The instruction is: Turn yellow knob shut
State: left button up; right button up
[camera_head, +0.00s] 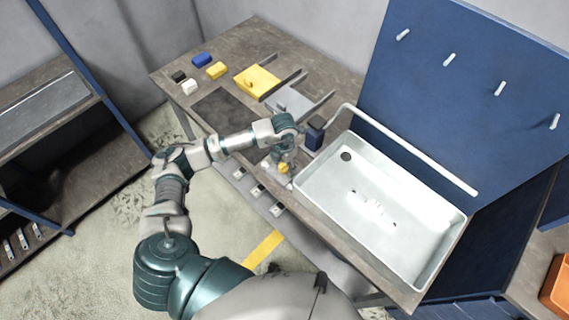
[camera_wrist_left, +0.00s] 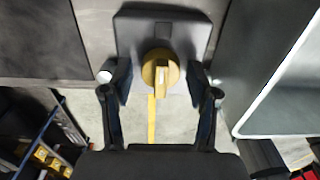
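The yellow knob (camera_head: 283,168) is at the front edge of the workbench, left of the sink. In the left wrist view, the yellow knob (camera_wrist_left: 160,71) is round with a raised grip bar that stands roughly upright in the picture. It sits on a dark grey housing (camera_wrist_left: 135,32). My left gripper (camera_head: 281,158) is over the knob, partly hiding the housing in the head view. In the left wrist view, my left gripper (camera_wrist_left: 160,78) is open, one finger on each side of the knob with visible gaps. My right gripper is not in view.
A white sink tray (camera_head: 325,197) with a pale rail is to the right. A dark blue block (camera_head: 314,134) stands close beside my gripper. Yellow (camera_head: 257,82) and grey (camera_head: 291,102) brackets and several small blocks lie farther back. A blue pegboard (camera_head: 470,85) rises behind the sink.

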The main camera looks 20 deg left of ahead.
aim_at(284, 164)
pick_arm(q)
jog(key=shift+r, duration=0.1)
notch_tip(284, 164, up, 12)
jog(key=shift+f, duration=0.2)
dwell(0.4)
dwell(0.4)
